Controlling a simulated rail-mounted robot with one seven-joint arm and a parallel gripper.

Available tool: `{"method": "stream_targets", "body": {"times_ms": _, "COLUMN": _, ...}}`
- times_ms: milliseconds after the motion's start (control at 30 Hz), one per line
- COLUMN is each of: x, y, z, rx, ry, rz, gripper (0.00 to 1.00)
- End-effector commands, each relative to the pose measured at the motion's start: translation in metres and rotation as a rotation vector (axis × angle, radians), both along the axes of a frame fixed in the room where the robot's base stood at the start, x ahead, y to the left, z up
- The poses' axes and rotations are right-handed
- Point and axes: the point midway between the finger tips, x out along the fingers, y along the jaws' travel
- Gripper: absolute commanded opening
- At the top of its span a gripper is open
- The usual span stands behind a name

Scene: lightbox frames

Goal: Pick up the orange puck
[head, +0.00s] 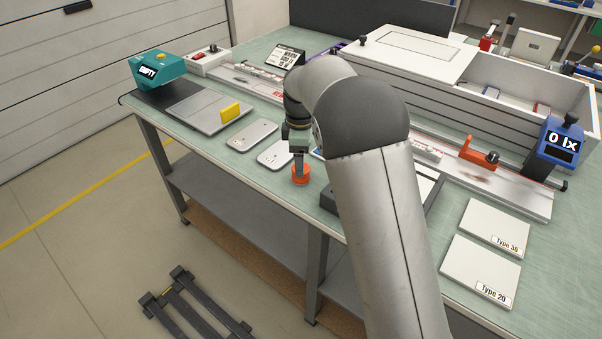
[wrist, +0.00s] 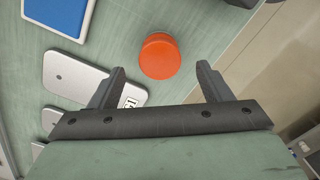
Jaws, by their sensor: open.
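The orange puck (head: 301,175) stands on the green bench top near the front edge. In the wrist view the puck (wrist: 160,56) lies ahead of and between the two fingers, with free space around it. My gripper (head: 299,168) points down right at the puck in the head view and partly overlaps it. In the wrist view my gripper (wrist: 160,78) is open, its fingers spread wider than the puck, and nothing is held. I cannot tell the exact height of the fingertips above the bench.
Two silver plates (head: 252,134) lie left of the puck; one plate (wrist: 75,78) is close to the left finger. A blue pad with a white rim (wrist: 62,14) lies beyond. White Type 30 and Type 20 plates (head: 481,270) lie at right. The bench's front edge is close.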

Motion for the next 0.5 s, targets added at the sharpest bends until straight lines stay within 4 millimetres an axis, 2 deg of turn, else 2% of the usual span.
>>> {"method": "stream_targets", "body": {"times_ms": 300, "x": 0.000, "y": -0.002, "z": -0.043, "rx": -0.002, "ry": 0.002, "rz": 0.000, "gripper": 0.72}}
{"method": "stream_targets", "body": {"times_ms": 500, "x": 0.000, "y": -0.002, "z": -0.050, "rx": -0.001, "ry": 0.001, "rz": 0.000, "gripper": 0.72}}
